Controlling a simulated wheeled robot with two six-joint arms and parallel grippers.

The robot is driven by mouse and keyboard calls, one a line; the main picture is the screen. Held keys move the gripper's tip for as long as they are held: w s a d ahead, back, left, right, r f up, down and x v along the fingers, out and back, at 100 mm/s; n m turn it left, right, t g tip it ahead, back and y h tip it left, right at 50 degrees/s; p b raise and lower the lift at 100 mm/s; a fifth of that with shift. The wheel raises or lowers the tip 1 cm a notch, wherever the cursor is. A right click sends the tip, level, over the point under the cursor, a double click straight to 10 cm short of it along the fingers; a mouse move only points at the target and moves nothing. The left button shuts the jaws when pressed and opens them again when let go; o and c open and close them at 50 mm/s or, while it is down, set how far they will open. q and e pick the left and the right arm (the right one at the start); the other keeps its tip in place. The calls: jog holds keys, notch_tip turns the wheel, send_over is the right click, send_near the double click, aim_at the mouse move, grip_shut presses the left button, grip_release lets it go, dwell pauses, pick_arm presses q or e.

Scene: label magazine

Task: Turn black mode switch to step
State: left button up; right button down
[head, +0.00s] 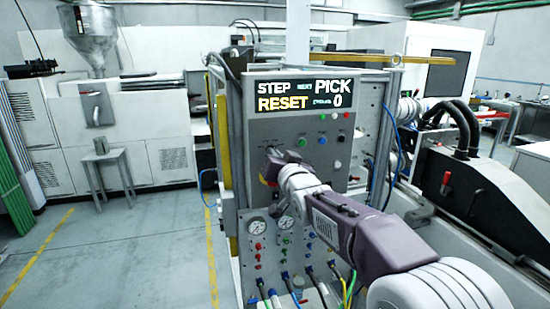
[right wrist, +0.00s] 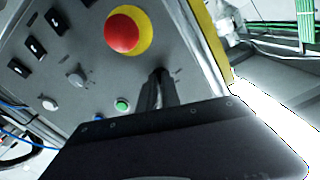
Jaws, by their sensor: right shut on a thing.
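My right gripper (head: 273,155) is at the left side of the grey control panel (head: 335,165), under the display (head: 305,95). In the right wrist view its dark fingers (right wrist: 161,92) are shut on the black mode switch (right wrist: 158,73). The switch is mostly hidden between the fingers, so its exact pointing direction cannot be told. The display reads STEP, NEXT, PICK in its upper row and RESET with a 0 in its lower row. My left gripper is not in view.
A red emergency stop on a yellow base (right wrist: 128,32) sits close to the fingers. A green button (right wrist: 122,105), a white button (right wrist: 49,104) and several black switches (right wrist: 36,48) share the panel. Gauges (head: 257,227) and hoses are below. Open floor (head: 130,250) lies left.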

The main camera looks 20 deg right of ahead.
jog(key=shift+f, duration=0.4)
jog(key=c, duration=1.6)
grip_release()
jog(key=shift+o, duration=0.2)
jog(key=shift+w+a+r, duration=0.1)
jog(key=shift+r, duration=0.05)
jog(key=s+b, duration=0.1)
jog(key=s, duration=0.8)
jog(key=shift+d, duration=0.2)
